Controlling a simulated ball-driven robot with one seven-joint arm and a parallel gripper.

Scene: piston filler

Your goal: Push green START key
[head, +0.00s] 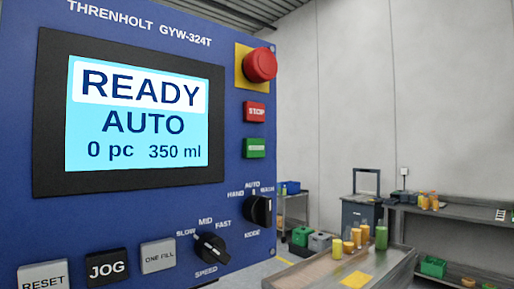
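The green START key (255,148) is a small rectangular key on the right side of the blue control panel (120,214). Its white label is too small to read clearly. It sits directly below the red STOP key (255,112). The screen (138,118) reads READY, AUTO, 0 pc and 350 ml. My gripper is not in the head view, so its place relative to the key cannot be told.
A red mushroom button (260,65) sticks out above STOP. Mode knob (259,210), speed knob (211,248), and RESET (43,275), JOG (107,266) and ONE FILL (158,254) keys lie lower. A table (393,262) with containers stands behind at right.

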